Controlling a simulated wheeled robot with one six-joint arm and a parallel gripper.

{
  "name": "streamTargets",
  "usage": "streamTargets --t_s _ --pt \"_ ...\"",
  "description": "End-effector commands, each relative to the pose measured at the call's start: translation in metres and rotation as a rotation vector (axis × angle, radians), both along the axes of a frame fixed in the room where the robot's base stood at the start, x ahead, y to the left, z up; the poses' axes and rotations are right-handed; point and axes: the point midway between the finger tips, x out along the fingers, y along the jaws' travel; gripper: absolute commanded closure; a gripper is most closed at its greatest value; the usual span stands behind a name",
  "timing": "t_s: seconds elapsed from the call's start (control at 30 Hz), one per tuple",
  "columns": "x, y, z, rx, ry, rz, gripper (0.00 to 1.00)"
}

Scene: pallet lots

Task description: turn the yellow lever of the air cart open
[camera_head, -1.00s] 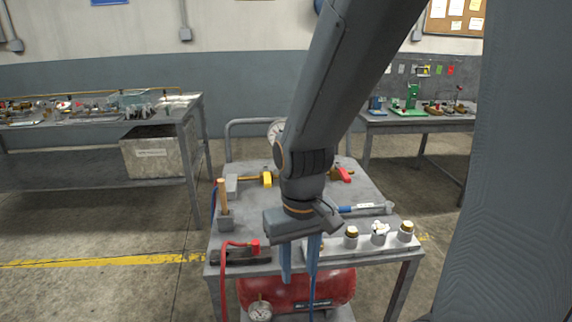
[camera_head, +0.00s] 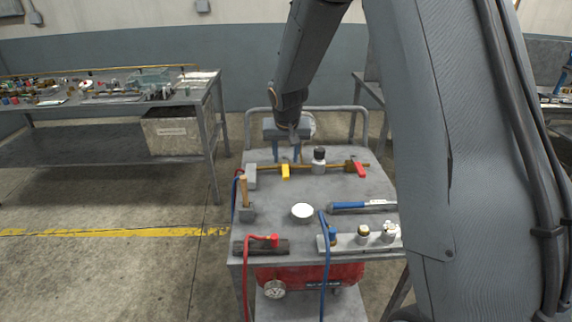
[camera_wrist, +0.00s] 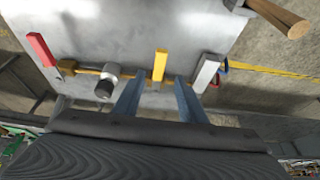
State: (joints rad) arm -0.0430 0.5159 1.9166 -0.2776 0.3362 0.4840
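The yellow lever (camera_head: 285,171) sits on a brass pipe (camera_head: 335,167) along the back of the air cart's top (camera_head: 345,188). It points across the pipe toward the cart's front. My gripper (camera_head: 288,158) is at the back of the cart, just behind the lever, fingers down. In the wrist view the fingers of my gripper (camera_wrist: 157,90) are open and empty, one on each side of the yellow lever (camera_wrist: 160,66) in the picture. I cannot tell whether they touch it. A red lever (camera_head: 361,169) is at the pipe's right end.
A black-capped fitting (camera_head: 319,158) stands on the pipe between the levers, and a grey block (camera_head: 251,176) is at its left end. A wooden handle (camera_head: 243,192), a white disc (camera_head: 302,211) and a blue tool (camera_head: 350,206) are on the cart. A loaded workbench (camera_head: 205,88) stands left.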

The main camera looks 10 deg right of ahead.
Motion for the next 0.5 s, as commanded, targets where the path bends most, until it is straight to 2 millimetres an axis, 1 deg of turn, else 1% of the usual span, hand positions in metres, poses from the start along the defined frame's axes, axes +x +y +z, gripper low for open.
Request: streamTargets --t_s 0.33,0.5 --pt "0.015 -0.004 -0.042 0.000 0.005 -0.001 0.62" --pt "0.022 -0.006 -0.059 0.000 0.003 -0.001 0.62"
